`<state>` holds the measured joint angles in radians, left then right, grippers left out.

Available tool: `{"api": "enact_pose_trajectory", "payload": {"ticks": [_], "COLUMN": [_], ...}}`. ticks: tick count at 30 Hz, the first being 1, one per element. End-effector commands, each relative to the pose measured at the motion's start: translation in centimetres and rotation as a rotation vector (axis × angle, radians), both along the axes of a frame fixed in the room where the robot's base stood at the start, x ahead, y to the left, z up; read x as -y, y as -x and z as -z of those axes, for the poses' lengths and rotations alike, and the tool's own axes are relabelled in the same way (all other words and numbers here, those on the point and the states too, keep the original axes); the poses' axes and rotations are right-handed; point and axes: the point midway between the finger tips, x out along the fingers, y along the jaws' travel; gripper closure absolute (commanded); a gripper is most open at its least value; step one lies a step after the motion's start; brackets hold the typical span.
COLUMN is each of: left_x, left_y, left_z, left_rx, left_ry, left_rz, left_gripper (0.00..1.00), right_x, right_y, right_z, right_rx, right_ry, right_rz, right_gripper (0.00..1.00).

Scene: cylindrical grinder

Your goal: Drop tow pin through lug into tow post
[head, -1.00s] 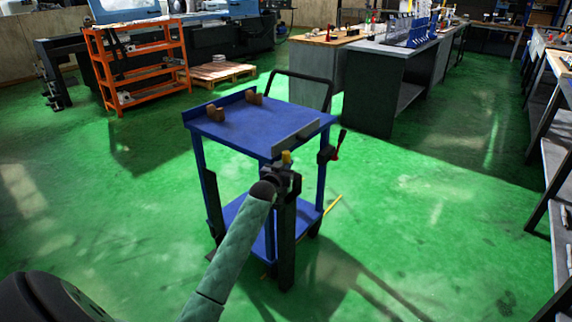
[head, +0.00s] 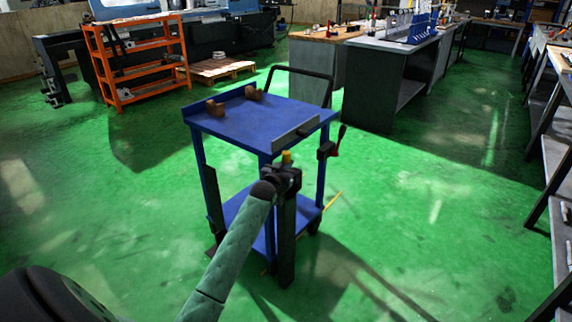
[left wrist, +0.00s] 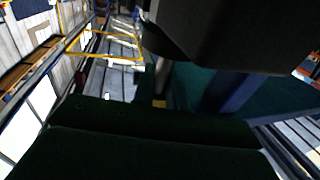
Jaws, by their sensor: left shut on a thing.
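My left gripper (head: 285,177) is at the near side of the blue cart (head: 235,122) in the head view, below the level of its top. It is shut on the tow pin, whose yellow top (head: 286,157) sticks up above the jaws. A dark upright post (head: 286,240), which looks like the tow post, stands on the floor under the gripper. The gripper covers the post's top, so I cannot tell whether the pin is in it. The lug cannot be made out. In the left wrist view a small yellowish patch (left wrist: 159,103) shows between dark shapes. My right gripper is out of view.
A yellow bar (head: 333,203) shows low at right. An orange shelf (head: 137,65) and workbenches stand behind. Green floor is clear around the cart.

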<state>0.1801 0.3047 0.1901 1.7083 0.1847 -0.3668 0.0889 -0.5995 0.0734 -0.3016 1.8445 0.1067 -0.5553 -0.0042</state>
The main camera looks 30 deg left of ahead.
Motion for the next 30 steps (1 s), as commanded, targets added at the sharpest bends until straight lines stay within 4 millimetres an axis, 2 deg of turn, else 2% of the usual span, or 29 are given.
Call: {"api": "enact_pose_trajectory", "payload": {"ticks": [9, 22, 30], "left_x": [0.0, 0.0, 0.0], "left_y": [0.0, 0.0, 0.0], "left_z": [0.6, 1.5, 2.0], "left_rx": [0.0, 0.0, 0.001], "left_ry": [0.0, 0.0, 0.0], "left_rz": [0.0, 0.0, 0.0], "left_gripper": [1.0, 1.0, 1.0], "right_x": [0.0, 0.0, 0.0], "right_y": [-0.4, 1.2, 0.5], "right_z": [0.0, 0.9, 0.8], "right_rx": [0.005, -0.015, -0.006], "right_ry": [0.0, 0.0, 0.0], "right_rz": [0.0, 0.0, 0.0], "right_gripper": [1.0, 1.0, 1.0]}}
